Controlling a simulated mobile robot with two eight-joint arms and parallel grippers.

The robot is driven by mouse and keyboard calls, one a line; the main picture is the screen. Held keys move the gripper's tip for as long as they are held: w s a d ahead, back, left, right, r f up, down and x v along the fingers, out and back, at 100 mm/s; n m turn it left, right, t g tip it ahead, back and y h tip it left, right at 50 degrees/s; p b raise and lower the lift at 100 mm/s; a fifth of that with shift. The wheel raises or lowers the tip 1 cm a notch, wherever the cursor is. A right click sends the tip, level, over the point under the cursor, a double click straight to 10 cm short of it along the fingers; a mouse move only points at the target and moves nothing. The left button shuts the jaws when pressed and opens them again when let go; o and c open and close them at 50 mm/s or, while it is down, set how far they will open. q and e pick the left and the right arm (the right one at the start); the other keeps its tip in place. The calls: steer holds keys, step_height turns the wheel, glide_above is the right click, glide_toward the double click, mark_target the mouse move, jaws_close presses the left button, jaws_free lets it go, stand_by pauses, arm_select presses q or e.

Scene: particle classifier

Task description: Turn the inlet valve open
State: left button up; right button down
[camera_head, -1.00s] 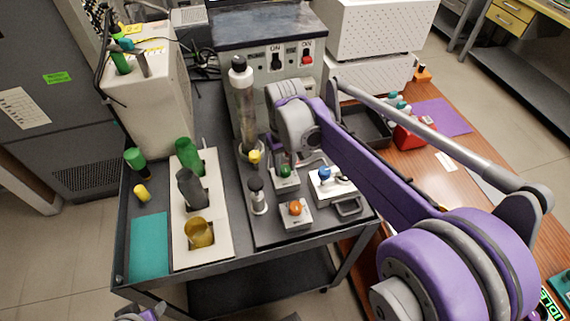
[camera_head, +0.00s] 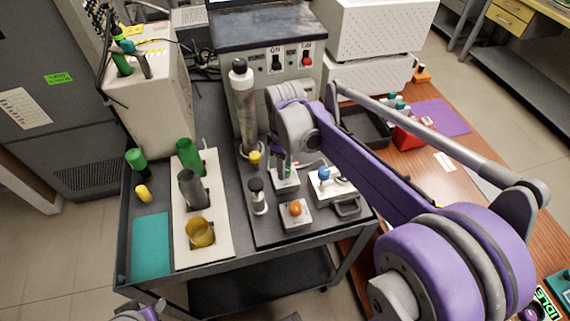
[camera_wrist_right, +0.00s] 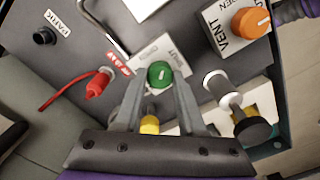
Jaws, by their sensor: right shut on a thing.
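The green valve knob (camera_wrist_right: 159,74) sits on a small white block (camera_wrist_right: 150,50) with partly hidden lettering; "SHUT" seems to be printed beside the knob. My right gripper (camera_wrist_right: 161,75) has its two fingers on either side of the knob and is shut on it. In the head view, the right gripper (camera_head: 280,165) comes down on the white block (camera_head: 286,180) from above, and the arm and fingers hide part of the knob. Which valve is named inlet cannot be read. Only a piece of my left arm shows at the bottom edge.
An orange knob (camera_head: 295,208) on a block marked VENT and a blue knob (camera_head: 324,173) are close by. A black-topped plunger (camera_head: 257,190), a yellow cap (camera_head: 254,157) and a tall column (camera_head: 242,95) stand left of the gripper. A white bottle rack (camera_head: 218,240) lies further left.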

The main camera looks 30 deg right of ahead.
steer(key=n, duration=0.5)
steer(key=shift+n, duration=0.3)
steer(key=shift+n+p, duration=0.3)
steer(key=shift+n, duration=1.8)
steer(key=c, duration=0.5)
jaws_free()
step_height(320, 180, up, 11)
steer(key=shift+p, duration=0.45)
steer(key=shift+s+f, duration=0.1)
steer(key=shift+f, duration=0.05)
